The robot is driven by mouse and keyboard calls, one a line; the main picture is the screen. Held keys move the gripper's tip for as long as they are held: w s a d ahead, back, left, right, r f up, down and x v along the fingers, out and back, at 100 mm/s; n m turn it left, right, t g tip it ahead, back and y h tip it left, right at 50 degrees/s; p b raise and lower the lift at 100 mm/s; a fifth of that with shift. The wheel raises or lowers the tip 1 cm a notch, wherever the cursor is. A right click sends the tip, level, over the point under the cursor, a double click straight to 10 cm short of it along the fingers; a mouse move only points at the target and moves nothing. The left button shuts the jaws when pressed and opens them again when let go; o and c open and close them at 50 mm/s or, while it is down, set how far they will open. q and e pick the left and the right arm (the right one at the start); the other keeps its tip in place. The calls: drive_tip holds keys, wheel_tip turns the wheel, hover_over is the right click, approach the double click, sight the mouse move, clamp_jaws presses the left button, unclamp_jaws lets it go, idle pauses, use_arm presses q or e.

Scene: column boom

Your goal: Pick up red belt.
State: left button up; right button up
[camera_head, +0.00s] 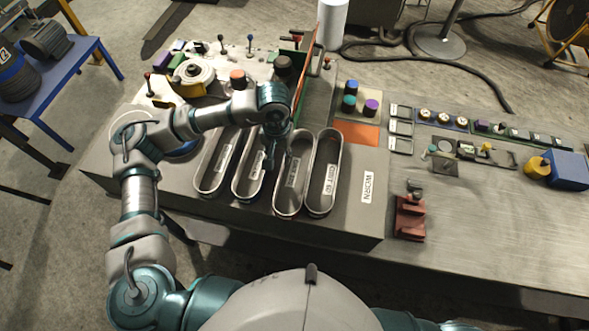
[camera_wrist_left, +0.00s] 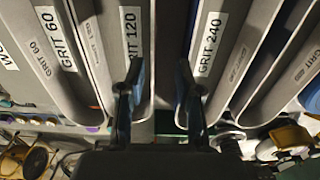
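No red belt shows clearly as a loose piece in either view. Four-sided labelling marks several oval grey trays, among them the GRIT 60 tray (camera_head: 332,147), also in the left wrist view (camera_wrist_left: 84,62). In the left wrist view a small reddish patch (camera_wrist_left: 95,106) shows low in that tray; I cannot tell what it is. My left gripper (camera_head: 269,163) hangs over the middle trays. In the left wrist view its fingers (camera_wrist_left: 158,82) are apart with nothing between them, between the GRIT 120 label (camera_wrist_left: 131,35) and GRIT 240 label (camera_wrist_left: 208,44). My right gripper is out of view.
A thin upright red-orange strip (camera_head: 306,68) stands behind the trays. A WORN label (camera_head: 367,187) marks the bench top right of them. A red vise-like block (camera_head: 410,217) and an orange square (camera_head: 357,133) lie further right. The bench's right front is clear.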

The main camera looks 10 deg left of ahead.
sight(283, 164)
use_arm(q)
drive_tip(key=f+p, duration=0.1)
drive_tip(key=f, duration=0.1)
drive_tip(key=d+f, duration=0.1)
drive_tip(key=f, duration=0.2)
drive_tip(key=shift+s+p, duration=0.1)
drive_tip(key=shift+p, duration=0.3)
drive_tip(key=shift+f, duration=0.3)
clamp_jaws()
